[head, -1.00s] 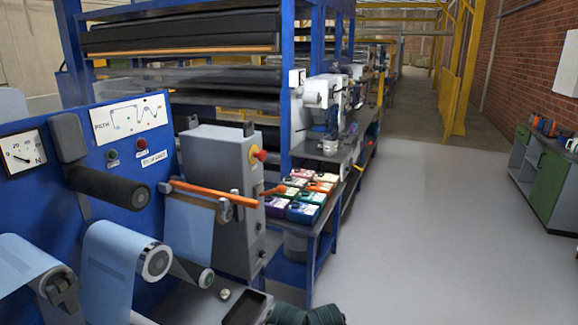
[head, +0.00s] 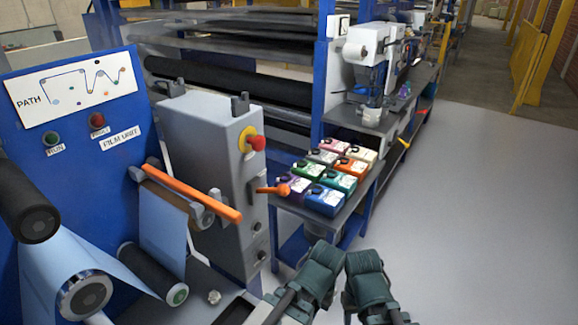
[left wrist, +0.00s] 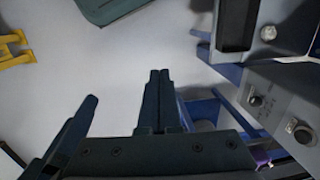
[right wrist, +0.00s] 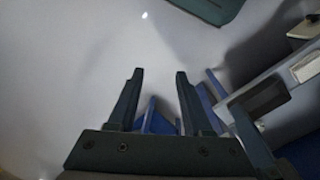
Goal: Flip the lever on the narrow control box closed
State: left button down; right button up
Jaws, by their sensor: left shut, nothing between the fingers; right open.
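The narrow control box (head: 205,150) is a tall grey cabinet at centre-left in the head view. Its lever (head: 280,190), with an orange knob, sticks out to the right from a dark slot in the narrow face. Part of that face, with knobs, shows at the right of the left wrist view (left wrist: 277,108). My left gripper (head: 322,262) is shut and empty, low in front of the box; its fingers show together in the left wrist view (left wrist: 160,74). My right gripper (head: 362,262) is beside it, open and empty; its fingers are apart in the right wrist view (right wrist: 159,74). Neither touches the lever.
A red stop button on a yellow base (head: 251,141) is above the lever. An orange bar (head: 200,195) and film rollers (head: 152,276) stand left of the box. A bench with several coloured boxes (head: 325,200) is close behind the lever. The floor (head: 460,220) at right is clear.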

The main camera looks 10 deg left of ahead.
jog(key=shift+w+d, duration=0.1)
jog(key=shift+w, duration=0.35)
jog(key=shift+o, duration=0.4)
jog(key=shift+s, duration=0.1)
jog(key=shift+o, duration=1.4)
jog(key=shift+r+p, duration=0.3)
jog(key=shift+r, duration=0.05)
jog(key=o, duration=0.4)
notch_tip(320, 180, up, 4)
jog(key=p, duration=0.4)
pick_arm(q)
jog(key=w+a+r+t+h+p, duration=0.1)
jog(key=w+a+r+t+p, duration=0.1)
jog(key=w+a+r+p, duration=0.4)
jog(key=w+a+r+t+h+p, duration=0.2)
jog(key=w+a+r+p, duration=0.4)
jog(key=r+p, duration=0.6)
jog(key=w+a+r+t+h+p, duration=0.2)
jog(key=w+a+r+p, duration=0.4)
jog(key=r, duration=1.2)
jog(key=shift+w+a+n+p, duration=0.15)
jog(key=shift+w+p, duration=0.4)
jog(key=shift+p, duration=0.3)
jog(key=shift+w+a+n+p, duration=0.1)
jog(key=shift+w+n+p, duration=0.05)
jog(key=shift+w+p, duration=0.55)
pick_arm(e)
jog(key=shift+o, duration=0.2)
notch_tip(320, 180, up, 27)
jog(key=shift+r, duration=0.15)
